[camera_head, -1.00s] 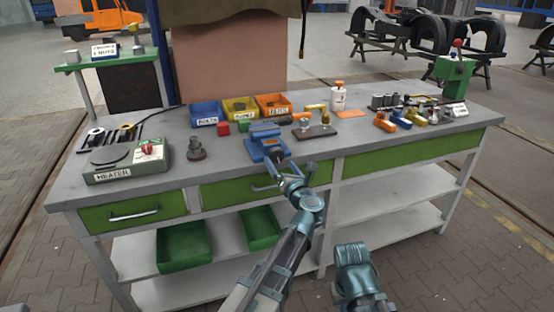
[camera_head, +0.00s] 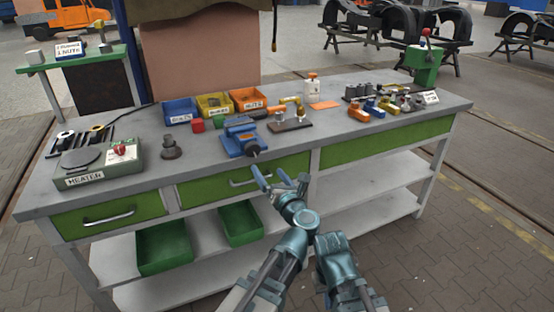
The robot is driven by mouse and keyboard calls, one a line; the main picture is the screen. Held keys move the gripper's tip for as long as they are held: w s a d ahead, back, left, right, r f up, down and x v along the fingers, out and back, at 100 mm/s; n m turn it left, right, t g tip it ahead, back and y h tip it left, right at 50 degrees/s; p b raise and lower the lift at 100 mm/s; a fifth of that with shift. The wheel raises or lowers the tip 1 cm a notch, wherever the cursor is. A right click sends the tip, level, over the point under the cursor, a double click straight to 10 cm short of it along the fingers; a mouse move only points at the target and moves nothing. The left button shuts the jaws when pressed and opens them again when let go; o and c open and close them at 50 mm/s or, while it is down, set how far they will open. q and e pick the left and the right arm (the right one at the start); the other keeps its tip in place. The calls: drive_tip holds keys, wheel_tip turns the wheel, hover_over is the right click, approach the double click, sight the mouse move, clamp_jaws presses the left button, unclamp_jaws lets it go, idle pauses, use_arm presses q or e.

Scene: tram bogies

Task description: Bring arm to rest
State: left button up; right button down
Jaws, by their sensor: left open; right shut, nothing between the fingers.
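My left gripper (camera_head: 281,181) is open and empty. Its two fingers are spread in front of the bench's front edge, just below the blue vise (camera_head: 243,137), with the drawer handle behind them. It seems to hold nothing, and I cannot tell whether it touches the bench. My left forearm comes up from the bottom of the view and bends at the wrist. My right arm shows at the lower middle, close beside the left one. Its fingers do not show.
The grey workbench (camera_head: 75,199) holds a heater (camera_head: 98,166) at the left, several parts bins (camera_head: 214,105), a dark plate (camera_head: 290,125) with small parts and a green press (camera_head: 426,66). Green trays (camera_head: 164,247) stand on the lower shelf. Floor at the right is free.

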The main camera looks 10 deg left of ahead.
use_arm(q)
drive_tip(key=w+d+r+m+t+h, duration=0.35)
drive_tip(key=d+m+h, duration=0.2)
drive_tip(key=m, duration=0.45)
drive_tip(key=s+d+f+m+g+h, duration=0.25)
drive_tip(key=f+m+h, duration=0.3)
drive_tip(key=m, duration=0.45)
drive_tip(key=s+d+f+m+g+h, duration=0.1)
drive_tip(key=d+f+m+g+h, duration=0.4)
drive_tip(key=m, duration=0.4)
drive_tip(key=s+a+f+m+g+y, duration=0.6)
drive_tip(key=s+a+f+m+g, duration=0.4)
drive_tip(key=s+a+f, duration=0.7)
drive_tip(key=s+d+r+m+g+y, duration=0.1)
drive_tip(key=s+d, duration=0.2)
drive_tip(key=d, duration=0.3)
drive_tip(key=s+d+r+m, duration=0.1)
drive_tip(key=s+d+m, duration=0.1)
drive_tip(key=s+d, duration=0.3)
wheel_tip(320, 180, up, 16)
drive_tip(key=w+d+p, duration=0.1)
drive_tip(key=p, duration=1.5)
drive_tip(key=shift+w+r+p, duration=0.15)
drive_tip(key=shift+r+p, duration=0.1)
drive_tip(key=shift+p, duration=0.05)
